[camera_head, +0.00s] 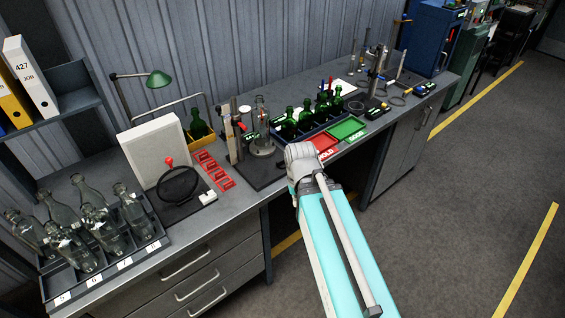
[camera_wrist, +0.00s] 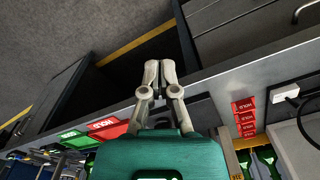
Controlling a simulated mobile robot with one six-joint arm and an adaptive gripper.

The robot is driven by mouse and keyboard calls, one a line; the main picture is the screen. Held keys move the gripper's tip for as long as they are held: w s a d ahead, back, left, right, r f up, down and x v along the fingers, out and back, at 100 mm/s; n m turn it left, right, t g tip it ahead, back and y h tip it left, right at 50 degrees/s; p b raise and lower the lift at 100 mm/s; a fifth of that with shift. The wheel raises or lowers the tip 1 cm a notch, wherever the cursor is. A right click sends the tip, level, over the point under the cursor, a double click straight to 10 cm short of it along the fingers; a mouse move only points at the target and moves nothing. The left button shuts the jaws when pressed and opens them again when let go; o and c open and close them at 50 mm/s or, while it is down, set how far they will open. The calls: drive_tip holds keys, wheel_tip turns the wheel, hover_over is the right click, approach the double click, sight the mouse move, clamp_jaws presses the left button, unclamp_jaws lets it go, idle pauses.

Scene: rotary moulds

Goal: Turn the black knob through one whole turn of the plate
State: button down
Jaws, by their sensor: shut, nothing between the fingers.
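A clear bottle (camera_head: 261,115) stands upright on a small round grey plate (camera_head: 263,151) near the middle of the bench in the head view. An upright gauge stand (camera_head: 234,140) is just left of it. In the head view my arm's wrist hides the fingers. The wrist view does not show the plate.
A red tray (camera_head: 324,144) and a green tray (camera_head: 347,130) lie right of the plate, before a rack of green bottles. Red tags (camera_head: 214,170) and a white panel (camera_head: 152,150) are to the left. A rack of clear bottles (camera_head: 160,242) stands far left.

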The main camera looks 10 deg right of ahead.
sight(282, 159)
drive_tip(key=c, duration=1.3)
unclamp_jaws()
drive_tip(key=shift+d, duration=0.1)
drive_tip(key=shift+c, duration=0.2)
drive_tip(key=shift+o, duration=2)
drive_tip(key=shift+w+r, duration=0.1)
drive_tip(key=shift+w, duration=0.15)
drive_tip(key=shift+o, duration=1.3)
drive_tip(key=w+r+m+p, duration=0.3)
drive_tip(key=w+m, duration=0.3)
drive_tip(key=w, duration=0.7)
drive_tip(key=w+r+m+p, duration=0.3)
drive_tip(key=w+m, duration=0.3)
drive_tip(key=w, duration=0.7)
drive_tip(key=shift+d+m, duration=0.25)
drive_tip(key=shift+m, duration=0.05)
drive_tip(key=shift+f, duration=0.15)
wheel_tip(282, 159, down, 13)
drive_tip(key=b, duration=1.3)
drive_tip(key=shift+f, duration=0.2)
clamp_jaws()
